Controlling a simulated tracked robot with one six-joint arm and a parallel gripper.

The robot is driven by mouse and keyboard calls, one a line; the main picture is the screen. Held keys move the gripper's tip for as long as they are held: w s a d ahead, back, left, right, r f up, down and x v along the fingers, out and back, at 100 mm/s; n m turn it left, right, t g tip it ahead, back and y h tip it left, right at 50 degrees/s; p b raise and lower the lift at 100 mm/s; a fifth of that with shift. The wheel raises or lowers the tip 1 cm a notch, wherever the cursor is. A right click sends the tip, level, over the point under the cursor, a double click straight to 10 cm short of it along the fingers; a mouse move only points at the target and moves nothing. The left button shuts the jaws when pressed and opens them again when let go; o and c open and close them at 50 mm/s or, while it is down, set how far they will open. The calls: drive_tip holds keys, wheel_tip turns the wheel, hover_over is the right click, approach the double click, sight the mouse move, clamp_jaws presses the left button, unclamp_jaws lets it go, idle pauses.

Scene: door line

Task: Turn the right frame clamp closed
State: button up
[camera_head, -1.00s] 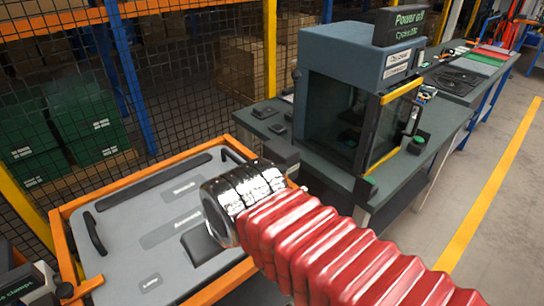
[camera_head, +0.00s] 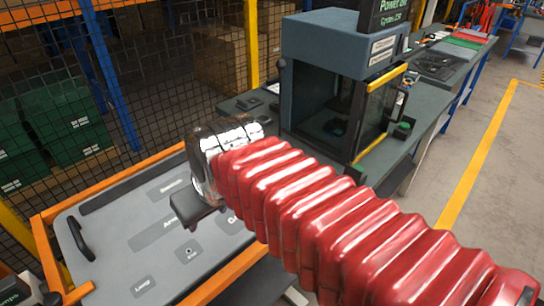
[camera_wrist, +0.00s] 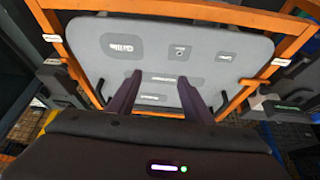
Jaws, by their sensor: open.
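An orange frame (camera_head: 45,262) carries a grey panel (camera_head: 105,262) with dark handles and label patches. It also shows in the wrist view as an orange frame (camera_wrist: 292,45) around the grey panel (camera_wrist: 225,70). Small white tags (camera_wrist: 280,62) sit on the frame's sides there; I cannot tell which part is the right frame clamp or how it is turned. My gripper (camera_wrist: 160,92) is open, with its two dark fingers apart in front of the panel and nothing visible between them. In the head view my gripper (camera_head: 195,208) hangs over the panel, partly hidden by my red arm.
A dark machine cabinet (camera_head: 335,45) with a yellow-edged door stands on a bench to the right. A mesh fence (camera_head: 170,60) runs behind the frame. A dark box with a label (camera_head: 20,288) is at the lower left. Open floor (camera_head: 500,150) lies at the right.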

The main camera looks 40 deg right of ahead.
drive_tip(key=w+d+r+m, duration=0.1)
drive_tip(key=w+d, duration=0.3)
drive_tip(key=d, duration=1)
drive_tip(key=w+d+r+m+g, duration=0.1)
drive_tip(key=w+d, duration=0.3)
drive_tip(key=d, duration=1)
drive_tip(key=shift+d+r+h, duration=0.15)
drive_tip(key=shift+r+h, duration=0.15)
drive_tip(key=shift+h, duration=0.1)
drive_tip(key=x, duration=1.3)
drive_tip(key=shift+w+f, duration=0.1)
drive_tip(key=shift+f, duration=0.3)
drive_tip(key=shift+c, duration=0.4)
clamp_jaws()
